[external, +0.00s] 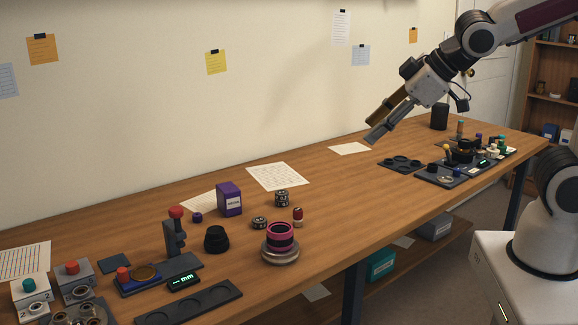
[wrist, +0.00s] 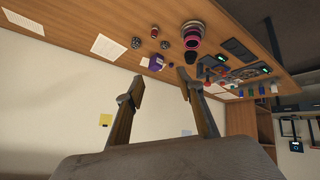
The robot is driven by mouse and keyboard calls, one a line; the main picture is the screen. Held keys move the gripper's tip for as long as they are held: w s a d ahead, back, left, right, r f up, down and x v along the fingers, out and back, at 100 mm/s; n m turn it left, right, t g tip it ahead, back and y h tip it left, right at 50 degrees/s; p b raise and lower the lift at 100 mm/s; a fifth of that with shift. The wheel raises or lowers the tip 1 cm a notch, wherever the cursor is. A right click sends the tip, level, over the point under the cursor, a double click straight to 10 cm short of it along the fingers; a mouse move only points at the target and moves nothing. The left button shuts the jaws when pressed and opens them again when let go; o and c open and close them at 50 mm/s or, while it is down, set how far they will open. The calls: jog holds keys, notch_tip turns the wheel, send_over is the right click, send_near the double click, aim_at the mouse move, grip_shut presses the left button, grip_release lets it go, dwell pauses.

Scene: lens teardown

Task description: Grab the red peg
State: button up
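A small red peg with a pale band (external: 298,217) stands upright on the wooden table, just behind the pink-and-black ringed lens part. It also shows small near the top of the wrist view (wrist: 154,32). My gripper (external: 373,129) is high above the table, well to the right of the peg and far from it. Its two fingers are spread apart with nothing between them, as the wrist view also shows (wrist: 160,76).
A red-topped stand (external: 176,235) is left. Trays and small parts crowd the right end. The table's middle is clear.

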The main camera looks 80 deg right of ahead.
jog(key=w+d+f+n+t, duration=0.1)
jog(key=w+d+f, duration=0.2)
jog(key=w+d, duration=0.5)
jog(key=n+t+y, duration=0.3)
jog(key=y, duration=0.1)
send_over(301, 210)
jog(key=s+d, duration=0.3)
notch_tip(301, 210, down, 14)
jog(key=f+y, duration=0.1)
jog(key=f, duration=0.1)
jog(key=s+f+y, duration=0.1)
jog(key=f, duration=0.1)
jog(key=s+f+y, duration=0.1)
jog(key=f, duration=0.1)
jog(key=shift+s+a+t, duration=0.15)
jog(key=shift+a+t, duration=0.15)
jog(key=shift+t, duration=0.1)
jog(key=shift+s+a+f+t+y, duration=0.3)
jog(key=shift+s+f+y, duration=0.1)
jog(key=shift+s+f, duration=0.15)
jog(key=shift+x, duration=1.3)
